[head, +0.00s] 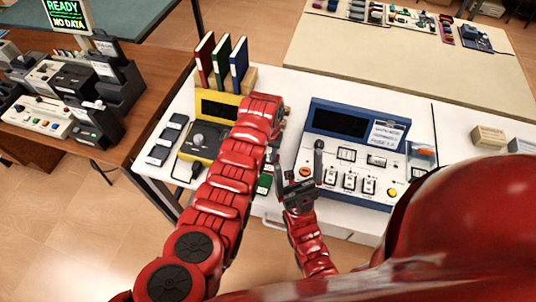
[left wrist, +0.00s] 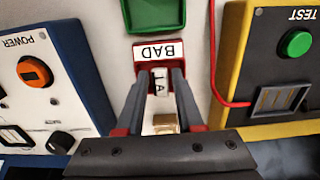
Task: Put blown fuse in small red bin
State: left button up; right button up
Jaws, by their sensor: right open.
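The small red bin (left wrist: 137,60) with a BAD label is at the top middle of the left wrist view, beyond my left fingertips. My left gripper (left wrist: 163,78) is shut on a fuse (left wrist: 160,84) with a pale body marked "A". A gold-coloured end shows between the fingers nearer the camera. The fingers hide much of the bin, so I cannot tell whether the fuse is inside or above it. In the head view my left arm hides the left gripper and the bin. My right gripper (head: 299,187) is open and empty in front of the blue console.
The blue-framed console (head: 345,160) stands on the white table, right of the bin. The yellow tester (head: 203,138) is on the other side. A green bin (left wrist: 155,14) sits beside the red bin. A red cable (left wrist: 216,70) runs close by.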

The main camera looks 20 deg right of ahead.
aim_at(268, 157)
pick_arm(q)
jog(key=shift+r, duration=0.6)
notch_tip(268, 157, up, 4)
jog(key=shift+w+r+b, duration=0.1)
jog(key=shift+r+b, duration=0.15)
jog(key=shift+b, duration=0.65)
notch_tip(268, 157, up, 6)
jog(key=p, duration=0.3)
